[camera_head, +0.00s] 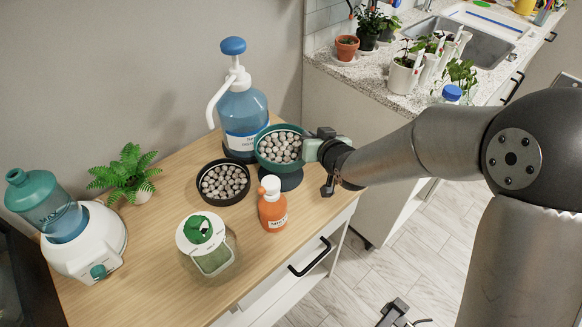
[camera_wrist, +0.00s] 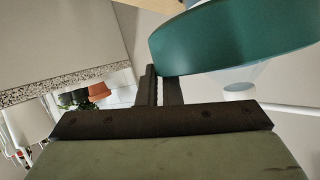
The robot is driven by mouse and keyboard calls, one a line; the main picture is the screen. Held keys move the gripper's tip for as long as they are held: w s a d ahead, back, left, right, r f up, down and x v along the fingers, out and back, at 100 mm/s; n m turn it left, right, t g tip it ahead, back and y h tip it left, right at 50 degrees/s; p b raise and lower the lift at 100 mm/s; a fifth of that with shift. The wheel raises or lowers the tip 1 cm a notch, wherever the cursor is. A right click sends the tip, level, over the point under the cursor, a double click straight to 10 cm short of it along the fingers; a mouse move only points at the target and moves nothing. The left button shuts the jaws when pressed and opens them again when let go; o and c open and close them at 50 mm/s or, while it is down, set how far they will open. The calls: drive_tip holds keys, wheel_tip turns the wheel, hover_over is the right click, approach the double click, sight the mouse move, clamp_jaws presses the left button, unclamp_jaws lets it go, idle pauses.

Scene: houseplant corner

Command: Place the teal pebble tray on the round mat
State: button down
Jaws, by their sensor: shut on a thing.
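The teal pebble tray (camera_head: 273,167), full of pale pebbles, is near the right edge of the wooden table in the head view. My gripper (camera_head: 312,149) is shut on its right rim. In the wrist view the tray's teal wall (camera_wrist: 230,45) shows at the upper right, and my gripper's fingers (camera_wrist: 160,88) close on its edge. The tray appears raised above the table. A dark round mat (camera_head: 291,182) shows below it in the head view. The tray hides the mat's far part.
A black pebble tray (camera_head: 225,203) is just left. A large blue pump bottle (camera_head: 243,108) stands behind, and an orange bottle (camera_head: 272,208) in front. A lidded glass jar (camera_head: 210,260), a fern (camera_head: 128,174) and a white machine (camera_head: 85,243) stand farther left.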

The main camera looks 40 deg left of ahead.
wheel_tip(320, 180, down, 9)
drive_tip(key=shift+f, duration=0.1)
idle(0.3)
drive_tip(key=shift+f, duration=0.15)
drive_tip(key=c, duration=1.6)
unclamp_jaws()
